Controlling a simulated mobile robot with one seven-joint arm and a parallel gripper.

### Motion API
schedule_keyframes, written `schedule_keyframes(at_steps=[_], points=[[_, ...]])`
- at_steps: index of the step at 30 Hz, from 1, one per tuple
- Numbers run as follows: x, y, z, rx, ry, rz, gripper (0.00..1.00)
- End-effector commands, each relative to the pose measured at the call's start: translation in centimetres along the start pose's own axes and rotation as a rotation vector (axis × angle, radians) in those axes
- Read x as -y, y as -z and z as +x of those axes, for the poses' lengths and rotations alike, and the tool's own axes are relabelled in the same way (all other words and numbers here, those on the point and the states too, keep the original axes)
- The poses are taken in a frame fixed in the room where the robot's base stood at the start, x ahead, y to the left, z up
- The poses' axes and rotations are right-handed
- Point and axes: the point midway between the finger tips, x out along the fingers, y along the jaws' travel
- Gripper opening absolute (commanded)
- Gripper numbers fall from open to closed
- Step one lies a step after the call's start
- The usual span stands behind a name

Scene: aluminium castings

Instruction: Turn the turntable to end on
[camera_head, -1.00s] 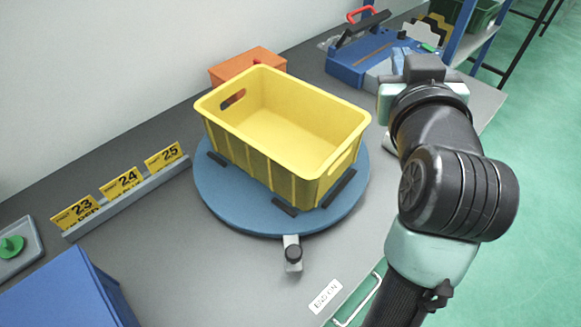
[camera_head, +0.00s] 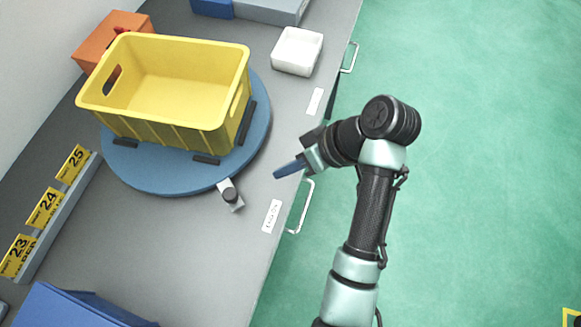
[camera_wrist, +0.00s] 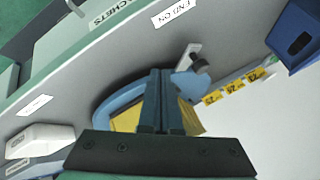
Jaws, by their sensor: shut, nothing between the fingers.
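The blue round turntable (camera_head: 150,180) lies on the grey bench with a yellow crate (camera_head: 165,85) on it, held between dark blocks. A black knob on a small metal bracket (camera_head: 230,195) sits at the turntable's near edge; it also shows in the wrist view (camera_wrist: 197,62). An "END ON" label (camera_head: 271,216) is on the bench just right of the bracket, and in the wrist view (camera_wrist: 174,13). My gripper (camera_head: 277,175) is shut and empty, above the bench's front edge, right of the turntable and apart from it. In the wrist view its fingers (camera_wrist: 160,75) hide part of the turntable.
A white tray (camera_head: 297,50) and a second label (camera_head: 315,101) are on the bench at right. An orange box (camera_head: 112,40) stands behind the crate. Number cards 23, 24, 25 (camera_head: 45,208) stand at left; a blue bin (camera_head: 75,308) is in front.

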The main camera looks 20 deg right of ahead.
Motion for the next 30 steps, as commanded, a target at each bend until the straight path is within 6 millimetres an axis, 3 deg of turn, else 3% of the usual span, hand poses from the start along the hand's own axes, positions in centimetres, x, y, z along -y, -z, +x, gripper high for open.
schedule_keyframes(at_steps=[1,10,18,30], points=[[-0.3,-0.3,1.3,0.0,0.0,-0.004,0.0],[0.1,0.0,6.5,0.002,0.001,0.001,0.0],[3.2,0.1,7.8,-0.001,-0.002,0.001,0.0],[3.5,0.1,8.1,-0.001,-0.002,0.0,0.0]])
